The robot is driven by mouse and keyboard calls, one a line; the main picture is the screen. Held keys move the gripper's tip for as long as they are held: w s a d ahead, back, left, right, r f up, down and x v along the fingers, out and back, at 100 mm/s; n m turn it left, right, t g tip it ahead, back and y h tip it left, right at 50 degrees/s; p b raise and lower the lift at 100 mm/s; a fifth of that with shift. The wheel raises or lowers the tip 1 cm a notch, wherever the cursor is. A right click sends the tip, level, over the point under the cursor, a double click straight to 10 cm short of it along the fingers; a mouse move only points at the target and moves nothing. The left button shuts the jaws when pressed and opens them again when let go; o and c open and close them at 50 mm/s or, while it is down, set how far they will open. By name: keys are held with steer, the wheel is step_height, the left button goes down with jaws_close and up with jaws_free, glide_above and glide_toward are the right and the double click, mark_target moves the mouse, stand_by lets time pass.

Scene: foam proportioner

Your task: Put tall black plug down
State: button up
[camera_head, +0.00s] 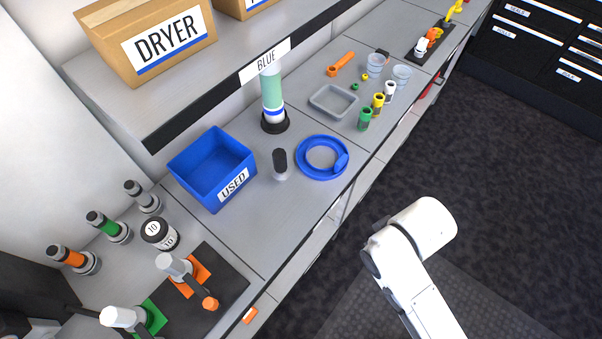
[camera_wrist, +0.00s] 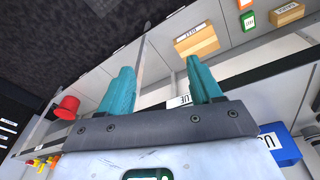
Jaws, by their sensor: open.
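A tall black plug (camera_head: 280,160) with a pale grey base stands upright on the grey counter (camera_head: 262,228) in the head view. It is between the blue USED bin (camera_head: 196,180) and a flat blue ring (camera_head: 301,172), apart from my arm. My gripper (camera_wrist: 163,78) shows in the wrist view with its two teal fingers spread and nothing between them. The fingers point up toward the shelf. In the head view my white arm is over the floor, right of the counter; the fingers are not visible there. I cannot make out the plug in the wrist view.
A green and white cylinder (camera_head: 272,97) stands in a black base behind the ring. A grey tray (camera_head: 334,101) and several small coloured fittings lie further back. Taps on a dark mat (camera_head: 222,285) are in front. A shelf with a DRYER box (camera_head: 150,40) overhangs the counter.

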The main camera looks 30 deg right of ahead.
steer(key=w+a+t+h+b, duration=0.15)
steer(key=w+t+b, duration=0.45)
steer(key=w, duration=0.6)
steer(key=t+b, duration=0.4)
steer(key=t, duration=0.3)
glide_toward(282, 160)
steer(key=w, duration=0.1)
steer(key=shift+y, duration=0.45)
steer(key=x, duration=0.4)
steer(key=shift+w+d+r, duration=0.15)
steer(key=shift+w+d, duration=0.1)
steer(key=shift+d, duration=0.1)
steer(key=shift+f+p+x, duration=0.2)
steer(key=shift+p+x, duration=0.15)
steer(key=shift+x, duration=1.25)
steer(key=shift+f+p+x, duration=0.2)
steer(key=shift+p+x, duration=0.1)
steer(key=shift+x, duration=1.3)
steer(key=shift+s, duration=0.1)
jaws_close()
